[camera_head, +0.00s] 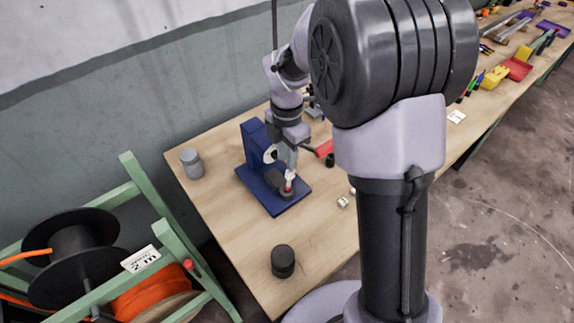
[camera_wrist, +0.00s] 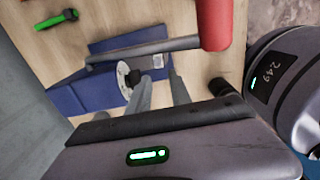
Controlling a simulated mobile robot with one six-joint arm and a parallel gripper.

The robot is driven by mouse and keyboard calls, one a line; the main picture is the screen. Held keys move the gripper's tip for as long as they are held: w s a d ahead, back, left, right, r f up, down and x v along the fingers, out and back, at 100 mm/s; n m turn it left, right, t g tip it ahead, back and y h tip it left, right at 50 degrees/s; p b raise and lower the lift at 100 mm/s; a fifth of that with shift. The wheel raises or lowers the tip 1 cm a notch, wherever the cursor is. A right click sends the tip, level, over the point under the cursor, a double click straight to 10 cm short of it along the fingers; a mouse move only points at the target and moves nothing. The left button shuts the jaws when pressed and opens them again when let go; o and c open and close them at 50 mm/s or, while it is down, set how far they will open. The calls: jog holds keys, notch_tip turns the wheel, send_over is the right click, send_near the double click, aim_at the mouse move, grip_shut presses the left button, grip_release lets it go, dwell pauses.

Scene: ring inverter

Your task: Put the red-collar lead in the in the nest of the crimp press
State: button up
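The blue crimp press (camera_head: 254,150) stands on the wooden bench and also fills the left middle of the wrist view (camera_wrist: 80,95). Its dark round nest (camera_head: 286,194) sits on the front of the blue base. The red-collar lead (camera_head: 289,186) shows as a small red band with a pale part above it, upright at the nest. Whether it is fully seated is too small to tell. My gripper (camera_head: 288,170) is directly above it, pointing down. In the wrist view my fingers (camera_wrist: 160,80) are apart with a gap between them; the lead is not visible there.
The press lever's red handle (camera_head: 324,149) sticks out to the right, close to my fingers in the wrist view (camera_wrist: 215,22). A dark cylinder (camera_head: 283,261) stands at the front, a grey one (camera_head: 192,163) at left.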

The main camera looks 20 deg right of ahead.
jog(key=s+a+r+m+t, duration=0.2)
jog(key=s+r+m, duration=0.5)
jog(key=r+m, duration=0.45)
jog(key=s+a+r+m+t+y, duration=0.1)
jog(key=s+r+m+t, duration=0.1)
jog(key=s+m, duration=0.5)
jog(key=s+a+r+m+t+y, duration=0.1)
jog(key=s+r+m, duration=0.1)
jog(key=s+m, duration=0.6)
jog(key=shift+r+t, duration=0.4)
notch_tip(320, 180, down, 8)
jog(key=b, duration=0.7)
jog(key=shift+b, duration=0.4)
jog(key=shift+s, duration=0.1)
